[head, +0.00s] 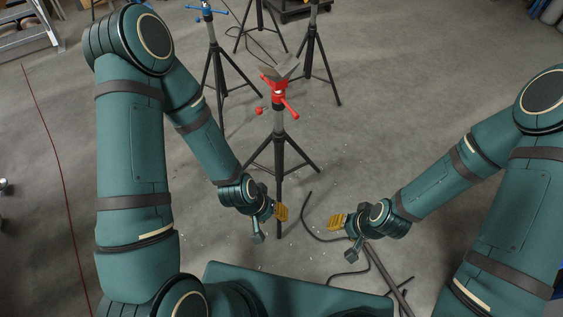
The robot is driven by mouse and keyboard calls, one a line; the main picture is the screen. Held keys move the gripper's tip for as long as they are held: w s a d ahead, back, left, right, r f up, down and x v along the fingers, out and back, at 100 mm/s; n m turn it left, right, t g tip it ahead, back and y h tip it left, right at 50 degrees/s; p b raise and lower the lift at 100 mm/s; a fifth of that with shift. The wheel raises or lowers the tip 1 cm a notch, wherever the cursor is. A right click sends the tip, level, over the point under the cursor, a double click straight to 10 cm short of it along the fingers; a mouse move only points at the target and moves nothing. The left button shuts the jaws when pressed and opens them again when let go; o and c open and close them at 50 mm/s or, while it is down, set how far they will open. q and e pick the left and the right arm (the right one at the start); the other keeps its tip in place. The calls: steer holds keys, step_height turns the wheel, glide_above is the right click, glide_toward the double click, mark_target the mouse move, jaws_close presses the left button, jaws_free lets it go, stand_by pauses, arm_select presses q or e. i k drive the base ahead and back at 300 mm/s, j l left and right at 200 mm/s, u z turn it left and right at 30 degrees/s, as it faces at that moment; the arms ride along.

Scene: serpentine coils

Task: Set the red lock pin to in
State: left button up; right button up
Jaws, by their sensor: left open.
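A black tripod stand (279,130) with a red head (275,84) stands upright in front of me, near the middle. Small red parts stick out from its collar: a knob (259,111) on the left and a handle (291,108) on the right. I cannot tell which is the lock pin, or whether it is in or out. My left gripper (281,212), with yellow fingers, is open and empty, low beside the stand's legs and well below the red parts. My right gripper (337,222) is to the right, apart from the stand; its finger gap is unclear.
Other tripod stands, one with a blue head (206,10), stand behind the red one. A dark cable (307,220) lies on the floor near my grippers, and dark bars (385,270) lie below my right gripper. The grey floor is mostly clear on both sides.

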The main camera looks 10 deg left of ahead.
mark_target(259, 110)
steer(key=i+j+z, duration=0.1)
steer(key=i+j, duration=0.15)
steer(key=i+j+z, duration=0.15)
steer(key=j, duration=0.3)
steer(key=i+j+z, duration=0.1)
steer(key=i+j, duration=0.25)
